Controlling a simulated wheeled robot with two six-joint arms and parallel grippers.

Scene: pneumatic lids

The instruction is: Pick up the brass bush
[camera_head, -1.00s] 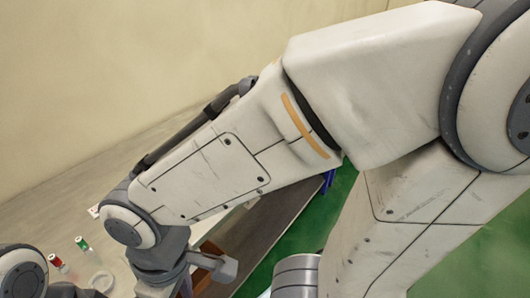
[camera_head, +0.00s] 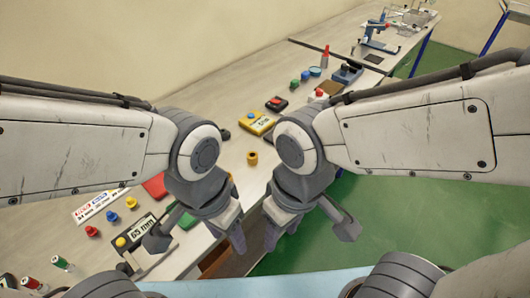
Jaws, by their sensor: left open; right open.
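A small brass-yellow ring-shaped piece, which looks like the brass bush (camera_head: 252,158), stands on the bench between my two wrists, with a dark hole in its top. My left gripper (camera_head: 196,240) is open and points down over the near edge of the bench, to the left of and nearer than the bush. My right gripper (camera_head: 309,234) is open and empty, to the right of and nearer than the bush, beyond the bench's front edge. Neither gripper touches the bush.
A yellow unit (camera_head: 258,123) and a black unit with a red button (camera_head: 277,104) sit beyond the bush. A "65 mm" display (camera_head: 139,232), coloured knobs and a red block (camera_head: 155,186) are at left. Capped vials (camera_head: 62,264) stand lower left. Green floor (camera_head: 410,215) lies right.

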